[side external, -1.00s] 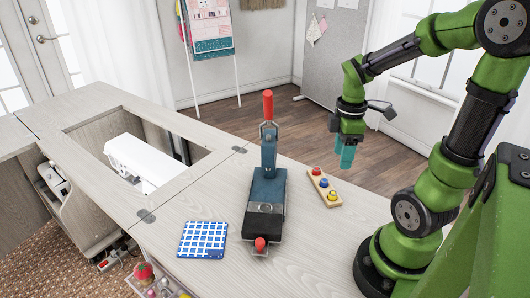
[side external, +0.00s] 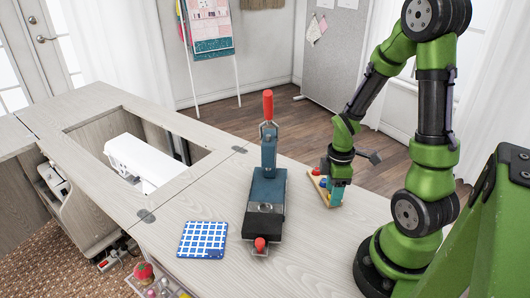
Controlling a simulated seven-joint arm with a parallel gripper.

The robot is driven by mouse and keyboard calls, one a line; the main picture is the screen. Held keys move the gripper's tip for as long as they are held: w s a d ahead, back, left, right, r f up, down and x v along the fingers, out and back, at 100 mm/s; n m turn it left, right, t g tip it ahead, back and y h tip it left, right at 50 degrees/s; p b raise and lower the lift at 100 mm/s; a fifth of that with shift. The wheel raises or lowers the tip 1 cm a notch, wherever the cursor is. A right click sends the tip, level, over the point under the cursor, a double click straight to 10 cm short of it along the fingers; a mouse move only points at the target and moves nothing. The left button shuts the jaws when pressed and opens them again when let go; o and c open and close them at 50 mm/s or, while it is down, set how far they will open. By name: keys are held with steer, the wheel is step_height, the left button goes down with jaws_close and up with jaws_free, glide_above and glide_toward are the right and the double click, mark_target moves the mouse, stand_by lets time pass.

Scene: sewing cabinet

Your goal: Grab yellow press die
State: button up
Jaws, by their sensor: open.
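The small wooden die holder (side external: 313,182) lies on the cabinet top, right of the press. Its red die (side external: 316,172) at the far end and its blue die (side external: 323,183) in the middle show. The yellow die at the near end is hidden behind my gripper. My gripper (side external: 336,200) points down with its teal fingers at the near end of the holder. It is open. I cannot tell from this view whether the fingers are around the yellow die or touch it.
The hand press (side external: 267,190) with red handles stands left of the holder. A blue checked cloth square (side external: 202,239) lies left of the press. A white sewing machine (side external: 145,162) sits in the cabinet opening. The front right of the cabinet top is clear.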

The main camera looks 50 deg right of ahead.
jaws_close()
stand_by(0.3)
